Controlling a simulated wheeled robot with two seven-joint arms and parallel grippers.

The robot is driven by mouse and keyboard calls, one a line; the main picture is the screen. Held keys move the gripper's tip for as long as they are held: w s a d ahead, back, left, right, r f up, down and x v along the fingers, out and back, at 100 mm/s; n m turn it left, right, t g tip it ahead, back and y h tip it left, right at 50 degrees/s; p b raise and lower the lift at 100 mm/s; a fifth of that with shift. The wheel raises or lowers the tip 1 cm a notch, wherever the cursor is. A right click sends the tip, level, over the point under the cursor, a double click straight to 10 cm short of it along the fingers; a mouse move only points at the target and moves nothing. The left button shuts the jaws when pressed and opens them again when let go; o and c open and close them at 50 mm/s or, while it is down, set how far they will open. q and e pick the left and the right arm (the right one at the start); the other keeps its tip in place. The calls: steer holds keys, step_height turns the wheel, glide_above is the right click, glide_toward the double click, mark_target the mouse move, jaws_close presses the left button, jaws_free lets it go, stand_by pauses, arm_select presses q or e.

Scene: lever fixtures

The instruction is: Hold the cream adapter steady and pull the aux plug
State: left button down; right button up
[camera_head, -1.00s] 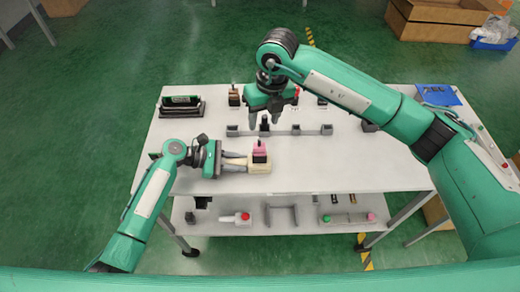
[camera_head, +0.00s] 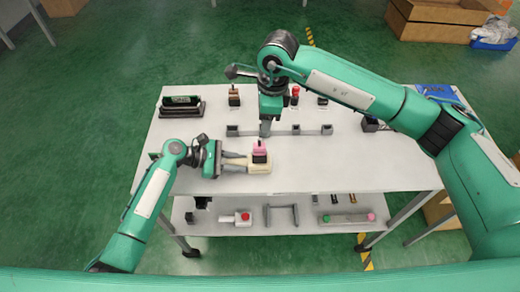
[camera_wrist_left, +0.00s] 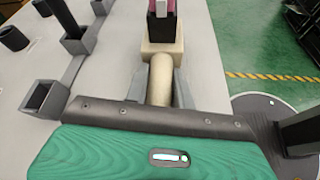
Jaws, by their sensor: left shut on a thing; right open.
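The cream adapter (camera_head: 260,168) lies on the white table near its front edge. Its block end points right in the head view. A black plug with a pink top (camera_head: 259,151) stands upright in the block. My left gripper (camera_head: 236,161) is shut on the adapter's narrower neck. In the left wrist view the adapter (camera_wrist_left: 162,70) runs between the grey fingers, and the plug (camera_wrist_left: 160,25) shows at the top, cut off by the frame. My right gripper (camera_head: 265,130) is above and behind the plug, apart from it, fingers pointing down; it is open and holds nothing visible.
A grey rail with sockets (camera_head: 300,130) lies behind the adapter, partly hidden by my right gripper. A black fixture (camera_head: 181,107) stands at back left, several small levers along the back. A lower shelf (camera_head: 290,220) holds more parts. The table right of the adapter is clear.

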mark_target(260, 146)
steer(key=f, duration=0.3)
steer(key=a+f, duration=0.1)
steer(key=f, duration=0.7)
steer(key=shift+a+f, duration=0.2)
steer(key=shift+f, duration=0.05)
steer(key=c, duration=0.9)
steer(key=o, duration=0.9)
step_height(260, 146, up, 12)
steer(key=d, duration=0.1)
steer(key=shift+d, duration=0.25)
steer(key=shift+a, duration=0.1)
